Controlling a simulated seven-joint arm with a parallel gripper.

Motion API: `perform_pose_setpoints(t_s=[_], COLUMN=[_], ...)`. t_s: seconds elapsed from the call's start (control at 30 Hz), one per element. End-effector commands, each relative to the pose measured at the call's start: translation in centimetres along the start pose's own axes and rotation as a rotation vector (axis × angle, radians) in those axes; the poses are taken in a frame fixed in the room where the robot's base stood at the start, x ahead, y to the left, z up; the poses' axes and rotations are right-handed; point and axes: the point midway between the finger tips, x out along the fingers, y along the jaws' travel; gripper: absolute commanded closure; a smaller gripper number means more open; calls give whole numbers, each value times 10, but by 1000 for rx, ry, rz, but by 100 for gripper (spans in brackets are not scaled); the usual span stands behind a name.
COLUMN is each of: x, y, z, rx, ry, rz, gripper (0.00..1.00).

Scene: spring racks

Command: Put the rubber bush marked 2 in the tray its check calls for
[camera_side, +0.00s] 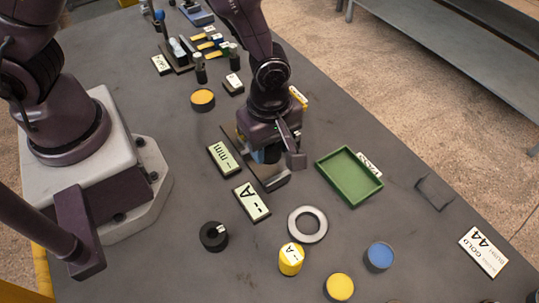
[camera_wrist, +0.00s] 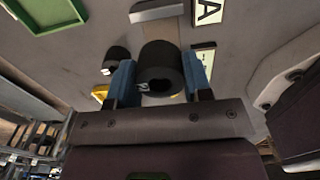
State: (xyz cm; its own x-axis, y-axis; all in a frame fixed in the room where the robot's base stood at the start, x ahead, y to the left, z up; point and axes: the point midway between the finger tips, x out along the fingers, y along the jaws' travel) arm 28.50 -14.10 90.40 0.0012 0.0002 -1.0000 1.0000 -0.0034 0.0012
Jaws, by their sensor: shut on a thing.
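My gripper (camera_wrist: 160,80) is shut on a black rubber bush (camera_wrist: 160,60) with a dark hole, held between blue finger pads in the wrist view. A small pale mark on it looks like a 2. In the side view my gripper (camera_side: 268,155) is low over a grey fixture (camera_side: 270,184), and the bush is hidden there. I cannot tell whether the bush touches the fixture. A green tray (camera_side: 322,167) with a PASS label (camera_side: 369,163) stands to the right. Two readouts, one in mm (camera_side: 224,158) and one in A (camera_side: 252,202), show dashes.
A black ring (camera_side: 213,236), a grey metal ring (camera_side: 307,224), a labelled yellow cylinder (camera_side: 291,260), a blue disc (camera_side: 379,256) and a yellow disc (camera_side: 339,287) lie in front. Small racks (camera_side: 190,50) crowd the back.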

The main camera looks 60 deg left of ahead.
Motion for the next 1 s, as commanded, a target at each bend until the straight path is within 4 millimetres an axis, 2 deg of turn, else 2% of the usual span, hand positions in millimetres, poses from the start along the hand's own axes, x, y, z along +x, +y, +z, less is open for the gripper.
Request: perform_pose_setpoints(t_s=[0.1,0.27,0.37,0.47,0.6,0.7,0.83,1.0], x=[-20,-35,-43,-51,-60,-64,-64,-62], y=[0,5,15,21,15,6,-3,-4], z=[1,-9,-34,-73,-126,-152,-162,-162], rx=[1,-33,-116,-206,-239,-206,-121,-22], ry=[-2,-4,-6,-6,-2,0,0,-1], rz=[4,6,17,27,28,22,9,-2], gripper=[82,82,82,82,82,82,82,82])
